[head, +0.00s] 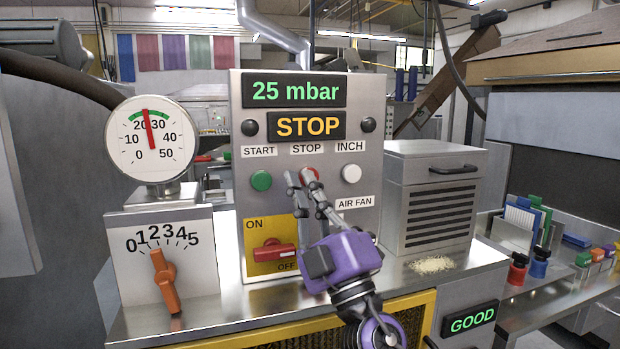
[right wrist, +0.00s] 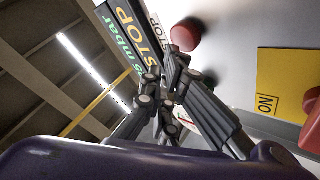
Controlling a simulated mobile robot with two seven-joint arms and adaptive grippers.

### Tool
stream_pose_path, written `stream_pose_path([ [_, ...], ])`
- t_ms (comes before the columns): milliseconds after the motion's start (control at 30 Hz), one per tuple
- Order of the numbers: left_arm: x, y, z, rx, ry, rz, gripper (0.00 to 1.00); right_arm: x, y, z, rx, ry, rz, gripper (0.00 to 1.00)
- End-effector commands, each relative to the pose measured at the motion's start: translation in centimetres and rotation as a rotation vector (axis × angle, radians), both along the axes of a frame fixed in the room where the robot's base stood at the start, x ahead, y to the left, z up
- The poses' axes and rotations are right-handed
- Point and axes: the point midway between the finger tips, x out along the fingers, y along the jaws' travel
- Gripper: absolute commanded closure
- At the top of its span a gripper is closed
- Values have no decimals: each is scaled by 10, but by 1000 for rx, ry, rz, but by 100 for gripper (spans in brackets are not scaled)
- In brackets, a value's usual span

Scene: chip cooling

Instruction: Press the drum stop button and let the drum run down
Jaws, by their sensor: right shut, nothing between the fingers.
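The red stop button (head: 309,174) sits under the STOP label on the grey control panel (head: 240,200), between the green START and white INCH buttons. It also shows in the right wrist view (right wrist: 186,35). My right gripper (head: 299,176) is in front of the panel with its fingertips at the stop button, partly covering it. In the right wrist view its fingers come together close to the button; I cannot tell whether they touch it. It is shut and empty. The amber display (head: 307,126) reads STOP. The drum is not clearly visible. My left gripper is not in view.
The green display (head: 293,91) reads 25 mbar, and the round gauge (head: 151,140) points between 20 and 30. An orange lever (head: 165,280) stands at left, a red switch (head: 273,250) below the buttons. A louvered box (head: 436,210) stands right, beside pale crumbs (head: 432,265).

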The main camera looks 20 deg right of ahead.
Motion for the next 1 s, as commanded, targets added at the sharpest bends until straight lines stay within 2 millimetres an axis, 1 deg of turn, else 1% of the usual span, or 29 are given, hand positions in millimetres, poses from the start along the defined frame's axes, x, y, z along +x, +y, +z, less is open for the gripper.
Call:
stream_pose_path([
  [133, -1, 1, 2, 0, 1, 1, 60, -10, 0, 1, 1, -1, 2, 100],
  [500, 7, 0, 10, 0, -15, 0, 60, -45, -1, 1, 1, -1, 1, 100],
  [633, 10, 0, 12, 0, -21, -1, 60, -50, -2, 0, 0, -1, 1, 100],
  [1000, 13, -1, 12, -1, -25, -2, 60, -50, -1, 0, 0, -1, 1, 100],
])
